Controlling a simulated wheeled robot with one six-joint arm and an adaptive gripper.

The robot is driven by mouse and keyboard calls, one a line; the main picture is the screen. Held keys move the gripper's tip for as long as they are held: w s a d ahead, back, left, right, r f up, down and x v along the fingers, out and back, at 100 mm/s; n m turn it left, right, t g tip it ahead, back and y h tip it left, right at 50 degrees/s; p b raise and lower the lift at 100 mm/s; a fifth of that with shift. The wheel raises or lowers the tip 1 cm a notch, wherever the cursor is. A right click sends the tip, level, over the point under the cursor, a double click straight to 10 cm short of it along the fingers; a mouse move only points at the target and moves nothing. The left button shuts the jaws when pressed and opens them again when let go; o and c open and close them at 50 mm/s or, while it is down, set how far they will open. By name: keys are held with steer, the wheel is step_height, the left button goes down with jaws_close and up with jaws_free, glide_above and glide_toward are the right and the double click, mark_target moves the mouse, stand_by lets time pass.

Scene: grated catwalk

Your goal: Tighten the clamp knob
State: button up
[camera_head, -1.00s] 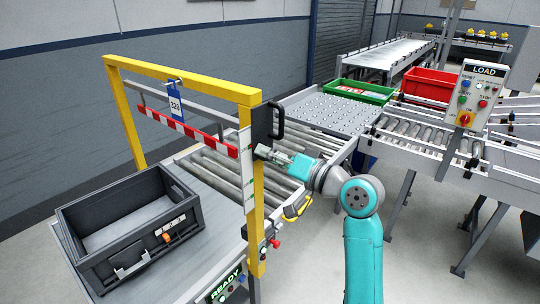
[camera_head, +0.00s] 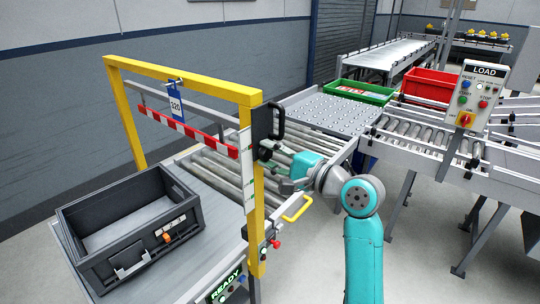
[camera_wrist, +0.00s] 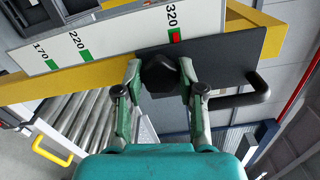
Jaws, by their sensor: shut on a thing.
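The black clamp knob (camera_wrist: 160,74) sits in the middle of the wrist view, on a dark plate (camera_wrist: 225,60) beside the height scale. My gripper (camera_wrist: 159,78) has one finger on each side of the knob and is shut on it. A red mark shows beside the green one at 320 on the white scale (camera_wrist: 110,38). In the head view my gripper (camera_head: 276,158) reaches the dark plate (camera_head: 262,124) on the yellow gantry's right post. The knob is small and partly hidden by the fingers there.
The yellow gantry (camera_head: 185,78) stands over the conveyor, with a red-and-white bar (camera_head: 190,132) across it. A black handle (camera_head: 278,121) juts from the plate. A yellow handle (camera_head: 297,208) lies below my gripper. A dark grey crate (camera_head: 185,207) sits left of the post.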

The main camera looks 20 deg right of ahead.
steer(key=shift+m, duration=1.9)
steer(key=o, duration=1.1)
steer(key=shift+o, duration=0.2)
